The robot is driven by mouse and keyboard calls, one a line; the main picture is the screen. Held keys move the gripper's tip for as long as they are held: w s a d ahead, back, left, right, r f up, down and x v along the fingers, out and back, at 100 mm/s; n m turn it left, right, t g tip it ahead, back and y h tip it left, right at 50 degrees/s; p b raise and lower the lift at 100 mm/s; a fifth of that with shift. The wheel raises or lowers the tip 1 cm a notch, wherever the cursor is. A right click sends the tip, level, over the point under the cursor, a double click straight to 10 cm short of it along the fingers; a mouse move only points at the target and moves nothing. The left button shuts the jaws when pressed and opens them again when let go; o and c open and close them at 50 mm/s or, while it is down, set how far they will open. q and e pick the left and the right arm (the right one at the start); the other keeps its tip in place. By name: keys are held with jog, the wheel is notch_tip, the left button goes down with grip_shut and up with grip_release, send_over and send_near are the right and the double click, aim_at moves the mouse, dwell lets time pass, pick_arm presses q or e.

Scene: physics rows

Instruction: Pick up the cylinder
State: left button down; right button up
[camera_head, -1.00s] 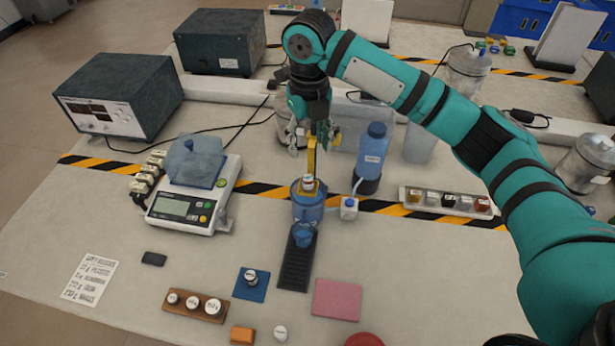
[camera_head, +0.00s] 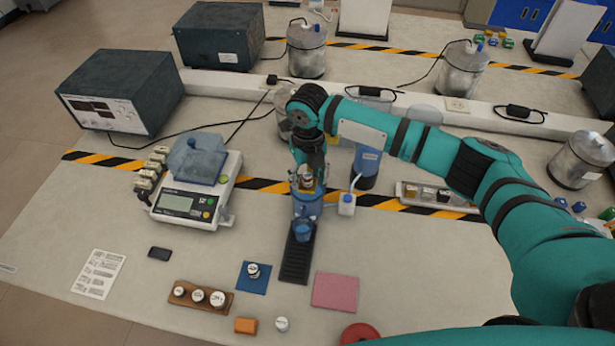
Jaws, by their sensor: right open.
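Several things here are cylinder-shaped, and I cannot tell which one is meant. A small white-topped piece (camera_head: 307,181) stands on top of a blue cylindrical vessel (camera_head: 307,207) at the middle of the table. My right gripper (camera_head: 304,178) points down right at this small piece. It is open, and its fingers are small and partly hidden. Small white-topped weights (camera_head: 198,296) sit in a wooden block at the front. Another weight (camera_head: 253,271) stands on a blue square, and one more (camera_head: 281,324) stands on the bare table. My left gripper is not in view.
A digital scale (camera_head: 196,200) stands left of the vessel. A blue-capped bottle (camera_head: 366,165) and a small white container (camera_head: 347,204) stand close on its right. A black grooved strip (camera_head: 296,262) and a pink square (camera_head: 335,292) lie in front.

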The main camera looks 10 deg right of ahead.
grip_shut()
jog(key=shift+r, duration=0.1)
dwell(0.4)
